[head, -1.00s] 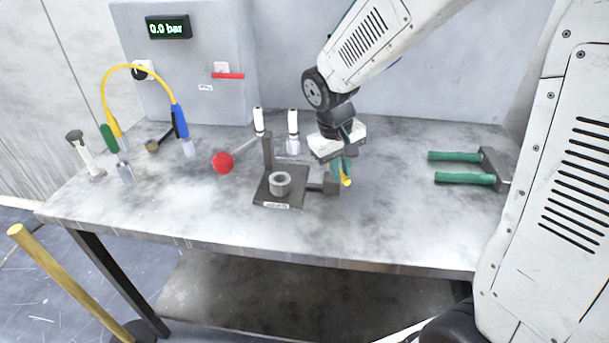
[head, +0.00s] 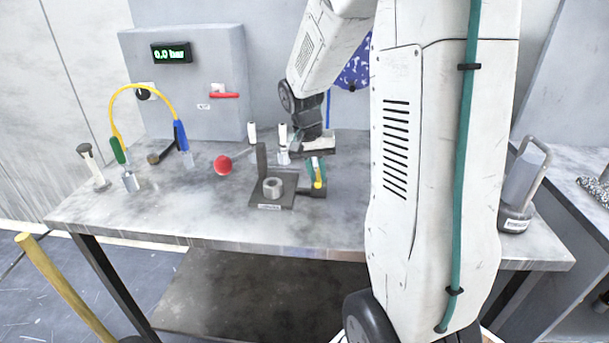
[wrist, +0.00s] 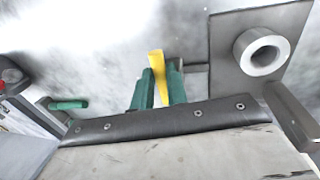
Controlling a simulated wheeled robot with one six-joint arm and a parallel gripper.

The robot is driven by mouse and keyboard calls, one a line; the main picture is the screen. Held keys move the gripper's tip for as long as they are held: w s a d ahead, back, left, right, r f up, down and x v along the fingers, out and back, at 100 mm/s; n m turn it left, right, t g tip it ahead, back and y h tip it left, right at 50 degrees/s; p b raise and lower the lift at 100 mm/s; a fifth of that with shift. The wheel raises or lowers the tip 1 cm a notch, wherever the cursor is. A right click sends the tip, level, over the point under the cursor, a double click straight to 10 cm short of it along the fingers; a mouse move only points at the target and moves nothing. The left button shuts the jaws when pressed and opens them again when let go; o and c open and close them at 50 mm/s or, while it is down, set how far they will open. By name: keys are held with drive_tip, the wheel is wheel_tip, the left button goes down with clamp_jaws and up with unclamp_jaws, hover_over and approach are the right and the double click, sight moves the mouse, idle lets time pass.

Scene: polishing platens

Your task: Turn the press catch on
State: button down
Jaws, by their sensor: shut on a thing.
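The press is a dark base plate (head: 285,202) with a pale ring (head: 272,188), an upright post (head: 261,160) and a lever ending in a red ball (head: 223,165). A yellow catch (head: 318,183) is at the side block on the plate's right. My gripper (head: 316,170), with green fingers, is at this block, shut on the yellow catch. In the wrist view the catch (wrist: 158,72) shows between the fingers (wrist: 160,88), beside the press plate (wrist: 226,62) and its ring (wrist: 262,51). The fingers hide part of the catch.
A gauge (head: 171,53) reads 0.0 bar above a red handle (head: 225,95). A yellow hose (head: 140,88) arches at the left of the table. Two white-topped posts stand behind the press. My arm hides much of the table's right; a green handle (wrist: 68,104) shows in the wrist view.

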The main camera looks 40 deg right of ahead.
idle(0.4)
drive_tip(key=c, duration=1.4)
unclamp_jaws()
drive_tip(key=r, duration=0.5)
drive_tip(key=w+a+r, duration=0.1)
drive_tip(key=r, duration=0.1)
drive_tip(key=shift+r, duration=0.35)
drive_tip(key=s+a+r+n+t, duration=0.1)
drive_tip(key=s+a+n, duration=0.2)
drive_tip(key=s+a, duration=0.3)
drive_tip(key=s+a+r+n+t+y, duration=0.1)
drive_tip(key=s+a+n, duration=0.2)
drive_tip(key=s+a, duration=0.4)
drive_tip(key=s+a+r+n+t, duration=0.1)
drive_tip(key=s+a+r+n, duration=0.1)
drive_tip(key=s+a, duration=0.5)
drive_tip(key=shift+s+r+n, duration=0.1)
drive_tip(key=shift+s+n, duration=0.15)
drive_tip(key=shift+n, duration=0.55)
